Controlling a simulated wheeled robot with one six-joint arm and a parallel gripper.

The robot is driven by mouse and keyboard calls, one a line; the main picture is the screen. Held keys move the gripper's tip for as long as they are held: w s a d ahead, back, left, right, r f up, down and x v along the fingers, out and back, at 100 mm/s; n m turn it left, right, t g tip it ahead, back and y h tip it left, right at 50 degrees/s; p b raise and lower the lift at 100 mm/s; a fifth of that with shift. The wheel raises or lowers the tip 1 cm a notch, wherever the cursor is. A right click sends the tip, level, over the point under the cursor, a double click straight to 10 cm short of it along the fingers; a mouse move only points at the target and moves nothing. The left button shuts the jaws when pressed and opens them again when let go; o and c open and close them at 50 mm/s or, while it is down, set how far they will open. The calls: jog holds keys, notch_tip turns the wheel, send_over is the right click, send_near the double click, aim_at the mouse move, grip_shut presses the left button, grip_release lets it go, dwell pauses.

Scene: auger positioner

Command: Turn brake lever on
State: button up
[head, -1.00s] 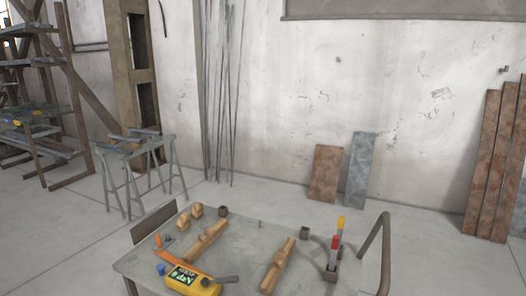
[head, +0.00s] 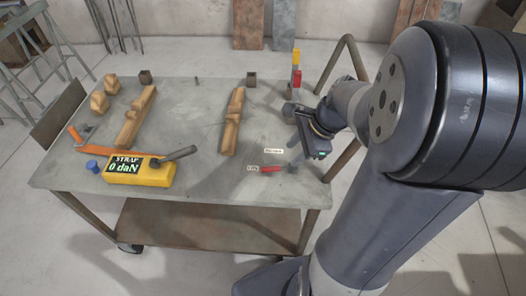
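A small red handle (head: 270,169) lies low at the front right of the grey table (head: 205,190) in the head view. Two small white labels sit by it, one at its left end and one above it; their text is too small to read surely. It may be the brake lever, but I cannot tell which way it is set. My gripper (head: 297,131) is above the table's right side, to the upper right of the red handle and apart from it. Its fingers are dark and small, and I cannot tell whether they are open. I see nothing held.
A yellow box (head: 138,172) reading "STRAP 0 daN" with a dark handle stands at the front left, beside an orange strap piece (head: 100,146). Two notched wooden beams (head: 232,122) lie on the table. Red and yellow posts and a bent tube rail (head: 342,62) stand at the right.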

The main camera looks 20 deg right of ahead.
aim_at(274, 167)
jog(key=shift+m, duration=0.3)
jog(key=x, duration=0.3)
jog(key=b+x, duration=0.1)
jog(key=x, duration=0.3)
jog(key=w+b+x, duration=0.1)
jog(key=x, duration=0.3)
jog(key=shift+w+d+r, duration=0.1)
jog(key=shift+c, duration=0.2)
grip_shut()
jog(key=shift+r, duration=0.1)
